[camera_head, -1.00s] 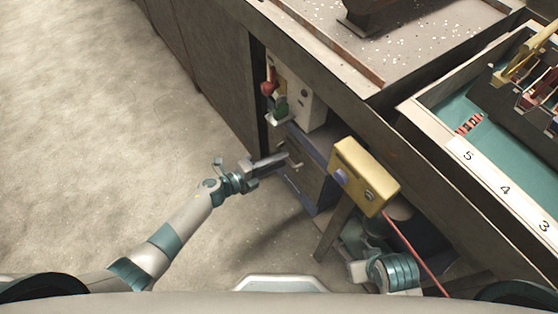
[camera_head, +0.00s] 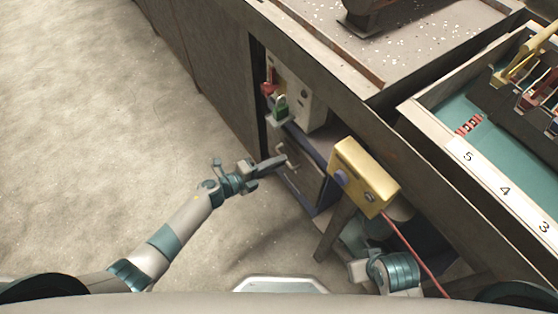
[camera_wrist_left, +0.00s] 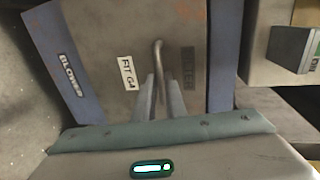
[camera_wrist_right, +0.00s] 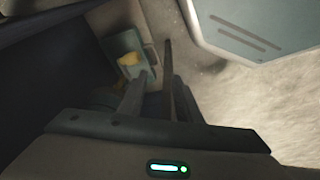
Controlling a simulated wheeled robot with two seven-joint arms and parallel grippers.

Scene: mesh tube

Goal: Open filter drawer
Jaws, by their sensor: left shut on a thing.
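The filter drawer (camera_head: 304,180) is a grey-brown front in a blue-edged housing under the bench. In the left wrist view the drawer front (camera_wrist_left: 102,30) carries a pale "FIT G4" label and a dark label. Its bent metal handle (camera_wrist_left: 158,60) stands out between the fingers of my left gripper (camera_wrist_left: 161,92), which is shut on it. In the head view my left gripper (camera_head: 280,162) reaches the handle from the left. My right gripper (camera_wrist_right: 160,88) has its fingers apart, low beside the bench; a thin dark bar shows between them, and I cannot tell its distance.
A yellow box (camera_head: 364,172) with a red cable juts out right of the drawer. A pale panel with a red part and a green padlock (camera_head: 281,107) is above it. A teal tray (camera_head: 440,130) is on the right. The floor (camera_head: 90,130) at left is clear.

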